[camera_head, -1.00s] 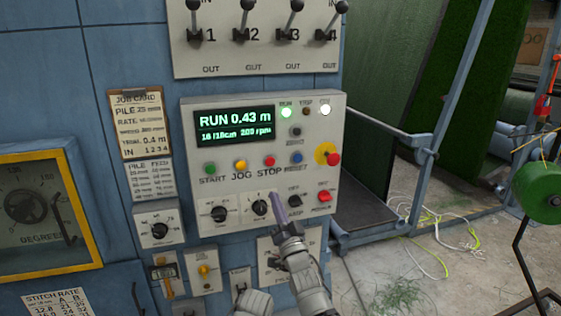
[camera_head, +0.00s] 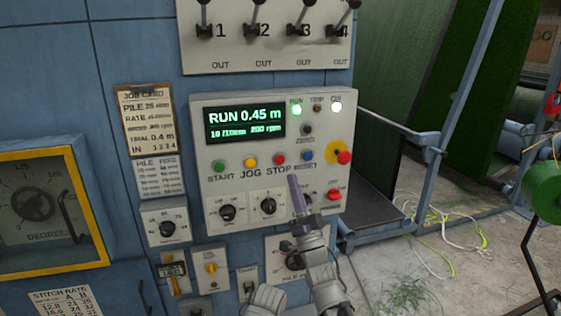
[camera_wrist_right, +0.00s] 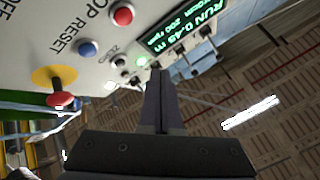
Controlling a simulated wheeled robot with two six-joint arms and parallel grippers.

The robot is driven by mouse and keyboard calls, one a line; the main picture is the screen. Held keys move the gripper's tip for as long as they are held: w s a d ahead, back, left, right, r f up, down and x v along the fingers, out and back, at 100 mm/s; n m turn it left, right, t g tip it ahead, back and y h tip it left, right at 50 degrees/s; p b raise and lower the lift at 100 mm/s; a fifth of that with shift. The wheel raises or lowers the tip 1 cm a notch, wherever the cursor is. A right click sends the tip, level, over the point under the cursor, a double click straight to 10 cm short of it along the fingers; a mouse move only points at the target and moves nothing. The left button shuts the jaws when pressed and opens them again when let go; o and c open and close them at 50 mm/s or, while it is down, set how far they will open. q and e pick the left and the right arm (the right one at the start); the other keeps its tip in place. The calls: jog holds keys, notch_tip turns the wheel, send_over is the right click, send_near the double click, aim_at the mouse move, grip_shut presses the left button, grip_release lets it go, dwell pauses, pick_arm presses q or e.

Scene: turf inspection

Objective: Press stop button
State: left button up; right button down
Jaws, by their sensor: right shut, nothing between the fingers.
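The stop button is a small red button (camera_head: 279,159) above the STOP label on the white control panel (camera_head: 240,183). In the right wrist view the red button (camera_wrist_right: 122,15) shows at the upper left, apart from the fingers. My right gripper (camera_head: 294,180) is shut and empty, its fingertips just below and right of the STOP label in the head view. I see no contact with the button. The green display (camera_head: 245,123) reads RUN 0.45 m. My left gripper is not in view.
A green START button (camera_head: 219,167), a yellow JOG button (camera_head: 250,163) and a blue RESET button (camera_head: 307,156) flank the stop button. A larger red button on a yellow disc (camera_head: 344,157) sits at the right. Black knobs (camera_head: 227,212) lie below. Levers (camera_head: 260,31) stand above.

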send_near(279, 155)
jog(key=shift+w+a+r, duration=0.2)
jog(key=shift+w+r, duration=0.15)
jog(key=shift+r, duration=0.4)
jog(key=shift+w+a+r, duration=0.25)
jog(key=shift+w+r, duration=0.05)
jog(key=shift+r, duration=0.4)
jog(key=shift+w+a+r, duration=0.2)
jog(key=shift+w+r, duration=0.15)
jog(key=shift+r, duration=0.4)
jog(key=shift+w, duration=0.1)
jog(key=shift+w+a, duration=0.1)
jog(key=shift+w, duration=0.2)
jog(key=shift+w+a, duration=0.15)
jog(key=shift+w, duration=0.35)
dwell(1.0)
jog(key=shift+s, duration=0.1)
jog(key=shift+s+d, duration=0.25)
jog(key=shift+s, duration=0.55)
jog(key=s, duration=0.1)
jog(key=s+d, duration=0.1)
jog(key=s, duration=0.2)
jog(key=shift+s+d, duration=0.3)
jog(key=shift+s, duration=0.05)
